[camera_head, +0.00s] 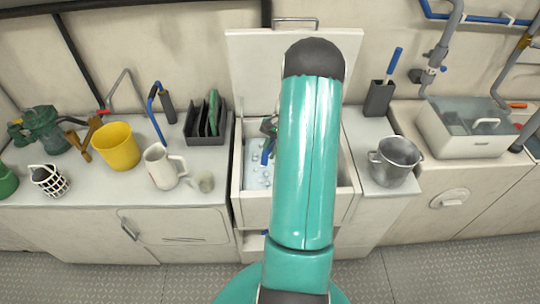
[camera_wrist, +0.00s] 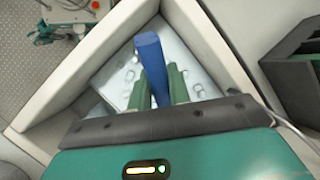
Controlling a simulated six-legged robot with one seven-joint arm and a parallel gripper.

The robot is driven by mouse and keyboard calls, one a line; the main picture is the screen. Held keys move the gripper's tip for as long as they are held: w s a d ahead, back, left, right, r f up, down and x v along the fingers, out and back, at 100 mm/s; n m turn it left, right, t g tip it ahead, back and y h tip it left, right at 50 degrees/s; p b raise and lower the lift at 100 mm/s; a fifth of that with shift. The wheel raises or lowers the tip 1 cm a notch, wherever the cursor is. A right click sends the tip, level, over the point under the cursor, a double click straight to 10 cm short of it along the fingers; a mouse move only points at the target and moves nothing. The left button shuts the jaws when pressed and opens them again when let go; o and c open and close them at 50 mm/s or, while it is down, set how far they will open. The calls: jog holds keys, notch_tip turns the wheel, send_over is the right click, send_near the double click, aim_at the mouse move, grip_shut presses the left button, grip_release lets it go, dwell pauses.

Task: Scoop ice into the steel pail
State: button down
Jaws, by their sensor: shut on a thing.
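The steel pail (camera_head: 394,162) stands upright on the counter to the right of the open ice bin (camera_head: 345,200). No ice can be made out inside the pail. Pieces of ice (camera_head: 258,173) lie in the bin and also show in the wrist view (camera_wrist: 197,88). My gripper (camera_wrist: 158,76) is shut on a blue handle (camera_wrist: 150,52), inside the bin's opening. The blue handle also shows at the bin's left side in the head view (camera_head: 266,157). The scoop's bowl is not visible. My arm hides the bin's middle and much of its right side.
The bin's raised lid (camera_head: 252,70) stands behind it. A dark holder (camera_head: 379,98) with a blue-handled tool is behind the pail; a grey basin (camera_head: 455,135) is farther right. A dark rack (camera_head: 207,135), white mug (camera_head: 160,167) and yellow bucket (camera_head: 117,147) stand left.

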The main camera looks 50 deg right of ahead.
notch_tip(320, 180, up, 12)
jog(key=shift+r, duration=0.25)
dwell(0.6)
jog(key=shift+w, duration=0.1)
